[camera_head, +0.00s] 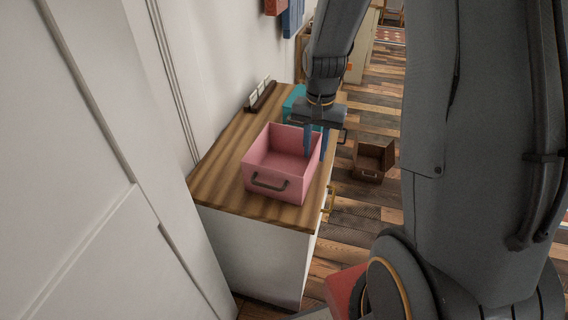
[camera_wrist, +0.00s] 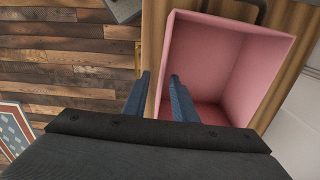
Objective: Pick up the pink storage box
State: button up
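The pink storage box (camera_head: 286,181) is open-topped and looks empty. It stands upright on the wooden top of a white cabinet (camera_head: 220,190), with a dark handle (camera_head: 268,183) on its near side. My gripper (camera_head: 316,156) points down at the box's right wall, its two blue fingers apart. In the wrist view the fingers of my gripper (camera_wrist: 160,76) stand on either side of one wall of the pink box (camera_wrist: 225,55). One finger is over the inside, the other outside. I cannot tell whether either touches the wall.
A teal box (camera_head: 294,103) stands behind the pink one, partly hidden by my arm. A dark rack with white cards (camera_head: 260,93) is by the wall. A brown open crate (camera_head: 370,161) sits on the plank floor to the right.

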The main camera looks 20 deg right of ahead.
jog(key=shift+w+a+f+p, duration=0.1)
jog(key=shift+f+p, duration=0.4)
jog(key=shift+f, duration=0.95)
jog(key=shift+a+f+p, duration=0.1)
jog(key=shift+f+p, duration=0.35)
jog(key=shift+f, duration=0.95)
grip_shut()
